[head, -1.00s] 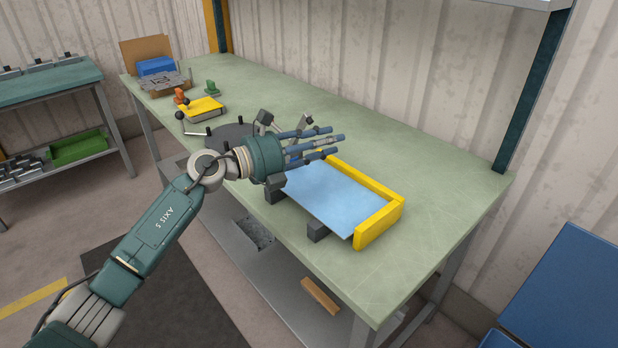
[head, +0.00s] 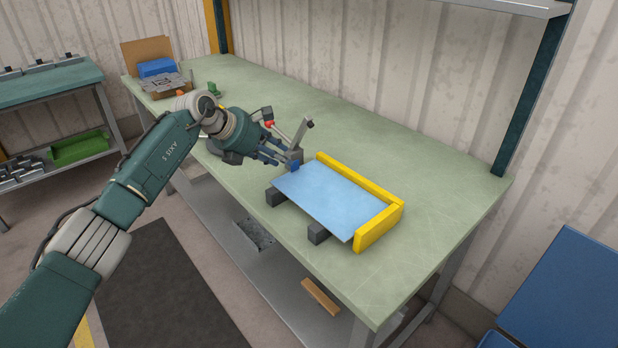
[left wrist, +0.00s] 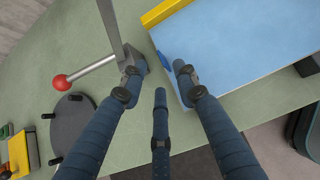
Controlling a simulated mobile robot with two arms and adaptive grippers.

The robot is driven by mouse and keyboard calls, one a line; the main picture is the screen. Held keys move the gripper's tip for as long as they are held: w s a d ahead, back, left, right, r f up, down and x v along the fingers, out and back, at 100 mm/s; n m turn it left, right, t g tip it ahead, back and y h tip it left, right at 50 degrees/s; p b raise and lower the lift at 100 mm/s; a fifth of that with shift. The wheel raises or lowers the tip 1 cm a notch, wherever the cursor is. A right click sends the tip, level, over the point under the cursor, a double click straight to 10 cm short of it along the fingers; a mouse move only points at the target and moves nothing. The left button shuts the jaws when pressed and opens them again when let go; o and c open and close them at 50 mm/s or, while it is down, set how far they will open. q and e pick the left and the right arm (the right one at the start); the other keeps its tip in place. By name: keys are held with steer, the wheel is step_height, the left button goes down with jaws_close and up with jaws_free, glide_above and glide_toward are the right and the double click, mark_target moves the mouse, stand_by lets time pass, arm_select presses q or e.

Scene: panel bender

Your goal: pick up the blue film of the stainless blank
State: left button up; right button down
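The stainless blank with its blue film (head: 335,197) lies flat on dark blocks, against a yellow L-shaped stop (head: 378,226). The film also fills the upper right of the left wrist view (left wrist: 240,45). A small darker blue tab (left wrist: 164,59) sticks out at its near corner; it shows in the head view too (head: 294,166). My left gripper (head: 284,157) is at that corner, fingers pointing toward the sheet. In the left wrist view its fingers (left wrist: 158,82) are spread and empty, with the tab just beyond the tips. My right gripper is not in view.
A grey post (head: 303,132) with a red-ball lever (left wrist: 61,82) stands right beside my left fingers. A dark round plate with pegs (left wrist: 72,125) lies left of them. A cardboard box and blue block (head: 156,67) are at the bench's far end. The bench's right side is clear.

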mark_target(299, 167)
arm_select(q)
steer(key=x, duration=0.4)
steer(key=shift+d+f+p, duration=0.15)
steer(key=shift+f+p, duration=0.05)
steer(key=shift+p, duration=0.2)
steer(key=shift+s, duration=0.1)
jaws_close()
